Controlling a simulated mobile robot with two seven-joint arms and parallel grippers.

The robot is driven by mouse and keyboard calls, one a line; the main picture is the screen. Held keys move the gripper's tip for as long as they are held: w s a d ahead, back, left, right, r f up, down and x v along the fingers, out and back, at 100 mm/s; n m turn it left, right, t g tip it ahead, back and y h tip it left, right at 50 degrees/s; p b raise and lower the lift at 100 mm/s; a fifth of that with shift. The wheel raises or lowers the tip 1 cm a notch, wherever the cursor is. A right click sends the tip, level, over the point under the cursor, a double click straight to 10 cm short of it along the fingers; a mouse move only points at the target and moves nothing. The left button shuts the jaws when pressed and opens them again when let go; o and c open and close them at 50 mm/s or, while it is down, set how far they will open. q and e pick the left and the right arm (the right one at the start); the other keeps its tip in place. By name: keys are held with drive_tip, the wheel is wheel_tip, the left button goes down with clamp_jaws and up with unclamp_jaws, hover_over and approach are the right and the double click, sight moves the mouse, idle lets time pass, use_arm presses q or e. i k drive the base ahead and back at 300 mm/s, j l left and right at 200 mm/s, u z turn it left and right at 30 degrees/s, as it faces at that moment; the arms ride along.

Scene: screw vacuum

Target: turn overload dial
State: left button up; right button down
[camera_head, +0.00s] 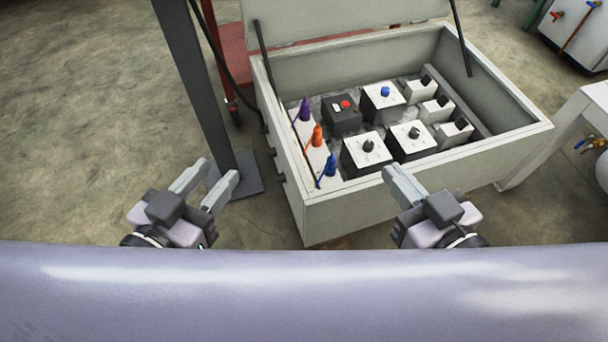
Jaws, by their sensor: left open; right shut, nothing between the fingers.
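An open grey electrical box (400,205) holds several control blocks with dials. Two blocks with black dials sit in its front row, the left black dial (368,146) and the right black dial (414,132). A blue dial (385,91) sits on a block behind them. I cannot tell which one is the overload dial. My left gripper (208,182) is open and empty, left of the box over the floor. My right gripper (390,175) is shut and empty, in front of the left black dial's block at the box's front wall, apart from the dials.
Purple, orange and blue plugs line the box's left side, the orange plug (317,135) in the middle. A black block with a red button (345,104) stands behind. The lid (340,18) is raised. A dark post (205,90) stands left; a white frame (560,130) is right.

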sight(385, 91)
drive_tip(key=l+u, duration=0.65)
drive_tip(key=l, duration=0.2)
drive_tip(key=z, duration=0.45)
drive_tip(key=l+z, duration=0.15)
drive_tip(key=z, duration=0.7)
drive_tip(key=i+z, duration=0.1)
drive_tip(key=z, duration=0.3)
drive_tip(key=i+l, duration=0.3)
